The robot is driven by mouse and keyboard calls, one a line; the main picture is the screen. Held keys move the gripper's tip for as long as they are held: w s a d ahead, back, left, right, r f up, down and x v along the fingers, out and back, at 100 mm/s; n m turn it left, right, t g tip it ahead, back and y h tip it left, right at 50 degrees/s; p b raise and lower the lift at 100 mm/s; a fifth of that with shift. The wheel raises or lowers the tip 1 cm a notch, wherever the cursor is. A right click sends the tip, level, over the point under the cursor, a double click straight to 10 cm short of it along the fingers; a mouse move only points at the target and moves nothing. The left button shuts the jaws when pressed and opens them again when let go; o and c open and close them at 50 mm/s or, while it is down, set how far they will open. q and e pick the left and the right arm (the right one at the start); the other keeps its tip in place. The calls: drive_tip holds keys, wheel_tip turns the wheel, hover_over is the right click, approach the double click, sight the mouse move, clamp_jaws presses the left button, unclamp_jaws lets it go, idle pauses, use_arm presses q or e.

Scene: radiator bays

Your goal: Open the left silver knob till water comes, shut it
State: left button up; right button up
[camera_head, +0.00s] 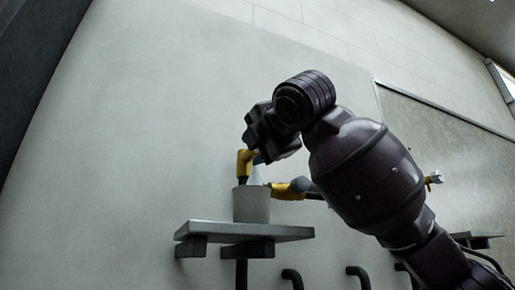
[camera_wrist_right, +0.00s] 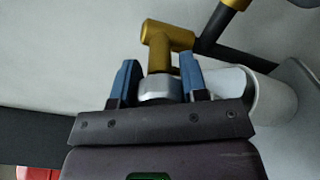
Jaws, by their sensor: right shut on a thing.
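A brass valve (camera_head: 243,163) is on the wall pipework; it also shows in the wrist view (camera_wrist_right: 165,42). Its silver knob (camera_wrist_right: 160,90) sits between the blue fingers of my right gripper (camera_wrist_right: 158,82), which is shut on it. In the head view my right gripper (camera_head: 258,157) is at the valve, and the knob is mostly hidden. A pale grey cup (camera_head: 251,206) stands upright under the valve. A pale streak shows above the cup; I cannot tell whether it is water. My left gripper is not in view.
The cup stands on a grey shelf (camera_head: 215,231) on the wall. A second brass fitting (camera_head: 290,189) is beside the cup. Another yellow fitting with a silver end (camera_head: 434,179) is farther right. Black bent pipes (camera_head: 358,274) stick out below.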

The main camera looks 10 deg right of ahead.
drive_tip(key=shift+m, duration=0.5)
drive_tip(key=o, duration=0.9)
drive_tip(key=shift+o, duration=0.2)
drive_tip(key=shift+s, duration=0.15)
drive_tip(key=s+d+b, duration=0.2)
drive_tip(key=s, duration=0.8)
drive_tip(key=shift+s+b, duration=0.2)
drive_tip(key=shift+b, duration=0.1)
